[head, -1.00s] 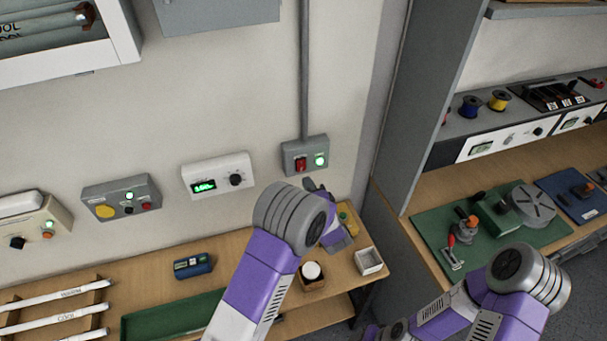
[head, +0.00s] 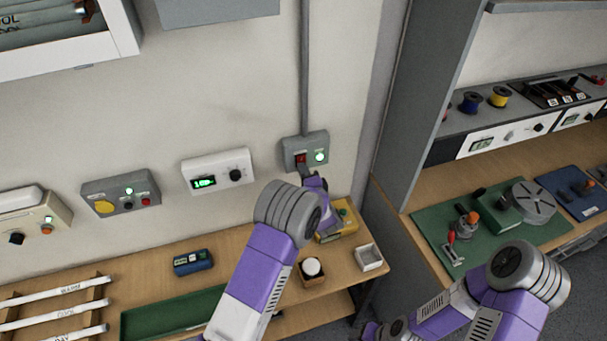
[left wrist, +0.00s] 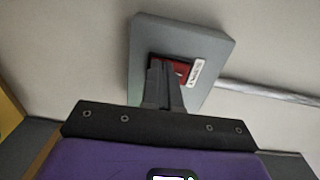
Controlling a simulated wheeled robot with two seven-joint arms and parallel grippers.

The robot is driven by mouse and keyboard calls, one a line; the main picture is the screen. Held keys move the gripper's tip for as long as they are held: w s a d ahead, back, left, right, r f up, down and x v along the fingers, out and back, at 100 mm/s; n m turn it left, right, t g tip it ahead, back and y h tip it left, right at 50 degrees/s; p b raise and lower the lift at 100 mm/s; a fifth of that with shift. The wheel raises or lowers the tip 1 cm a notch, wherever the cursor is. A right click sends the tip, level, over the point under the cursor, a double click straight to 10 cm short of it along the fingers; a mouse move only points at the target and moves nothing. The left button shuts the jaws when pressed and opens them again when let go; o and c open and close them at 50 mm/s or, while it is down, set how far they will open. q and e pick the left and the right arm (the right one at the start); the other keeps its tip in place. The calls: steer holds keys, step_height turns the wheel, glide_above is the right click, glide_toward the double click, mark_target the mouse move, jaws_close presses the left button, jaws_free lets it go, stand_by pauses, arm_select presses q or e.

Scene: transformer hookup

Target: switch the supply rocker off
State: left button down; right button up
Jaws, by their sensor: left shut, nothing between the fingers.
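The supply switch box (head: 317,143) is a grey box on the wall below a conduit, with a red rocker (head: 300,158) on its left side and a lit green lamp (head: 320,157) on its right. My left gripper (head: 305,170) is shut and empty, its fingertips at the lower part of the rocker. In the left wrist view the shut fingers (left wrist: 164,75) overlap the red rocker (left wrist: 186,70) on the grey box (left wrist: 195,38); they look in contact or very close. The fingers hide part of the rocker, so its tilt is unclear.
A white meter (head: 218,173) with a green display and a grey button box (head: 121,196) are on the wall to the left. The wooden bench below holds a yellow device (head: 343,222), a white tray (head: 369,258) and a blue meter (head: 193,262).

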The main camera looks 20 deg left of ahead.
arm_select(q)
steer(key=shift+p, duration=0.35)
arm_select(e)
steer(key=shift+f, duration=0.15)
arm_select(q)
steer(key=f+v, duration=0.2)
steer(key=v, duration=1.1)
steer(key=shift+s+d+f+b, duration=0.25)
steer(key=shift+s+b, duration=0.15)
steer(key=shift+b, duration=0.05)
arm_select(e)
steer(key=shift+s+f, duration=0.45)
steer(key=shift+f, duration=0.05)
